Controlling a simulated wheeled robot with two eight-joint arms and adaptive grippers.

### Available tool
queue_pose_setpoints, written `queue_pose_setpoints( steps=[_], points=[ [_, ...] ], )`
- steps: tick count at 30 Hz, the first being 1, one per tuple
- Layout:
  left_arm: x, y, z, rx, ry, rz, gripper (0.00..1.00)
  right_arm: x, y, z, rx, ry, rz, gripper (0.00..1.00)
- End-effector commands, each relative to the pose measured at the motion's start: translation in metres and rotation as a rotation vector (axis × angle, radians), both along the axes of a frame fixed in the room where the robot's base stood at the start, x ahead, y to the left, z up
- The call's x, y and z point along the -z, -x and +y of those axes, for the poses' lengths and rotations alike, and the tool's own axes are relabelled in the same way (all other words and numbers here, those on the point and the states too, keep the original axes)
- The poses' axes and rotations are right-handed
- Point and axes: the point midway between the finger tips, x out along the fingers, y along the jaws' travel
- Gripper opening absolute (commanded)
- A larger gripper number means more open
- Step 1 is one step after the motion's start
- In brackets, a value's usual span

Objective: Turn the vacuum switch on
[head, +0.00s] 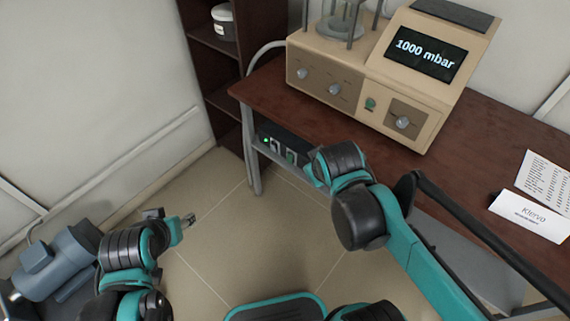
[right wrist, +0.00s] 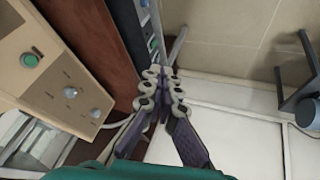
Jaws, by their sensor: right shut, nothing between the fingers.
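A beige vacuum control unit (head: 350,85) stands on the desk with a lit display (head: 430,52) reading 1000 mbar. Its front has a green button (head: 370,103) and several grey knobs. It also shows in the right wrist view (right wrist: 25,85). A dark box (head: 283,147) with a green light and small switches is mounted under the desk edge. My right gripper (right wrist: 162,80) is shut and empty, its tips near that box in the right wrist view; my wrist hides it in the head view. My left gripper (head: 188,220) is low at left, too small to judge.
A brown desk (head: 490,130) holds a name card (head: 530,215) and a printed sheet (head: 545,180). A grey-blue pump (head: 55,265) stands at lower left. A dark shelf (head: 215,75) stands behind. The tiled floor between is clear.

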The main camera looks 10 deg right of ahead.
Motion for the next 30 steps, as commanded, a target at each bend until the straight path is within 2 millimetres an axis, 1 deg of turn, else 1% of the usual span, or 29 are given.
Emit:
queue_pose_setpoints(
  steps=[1,7,11,14,18,23,26,30],
  points=[
    [0.0,0.0,0.0,0.0,0.0,0.0,0.48,-0.001,-0.015,0.002,-0.047,0.045,0.013,0.0],
    [-0.001,0.0,0.0,0.0,0.0,0.0,0.48,0.007,-0.07,0.006,-0.242,0.245,0.074,0.0],
    [-0.001,0.0,0.0,0.0,0.0,0.0,0.48,0.019,-0.106,0.011,-0.365,0.372,0.117,0.0],
    [-0.001,0.0,0.0,0.0,0.0,0.0,0.48,0.032,-0.134,0.017,-0.459,0.468,0.151,0.0],
    [-0.001,0.0,0.0,0.0,0.0,0.0,0.48,0.056,-0.17,0.027,-0.588,0.601,0.203,0.0],
    [-0.002,0.0,0.0,0.0,0.0,0.0,0.48,0.091,-0.206,0.04,-0.732,0.75,0.269,0.0],
    [-0.002,0.0,0.0,0.0,0.0,0.0,0.48,0.117,-0.226,0.049,-0.82,0.843,0.312,0.0],
    [-0.002,0.0,0.0,0.0,0.0,0.0,0.48,0.156,-0.249,0.063,-0.939,0.97,0.379,0.0]
  ],
)
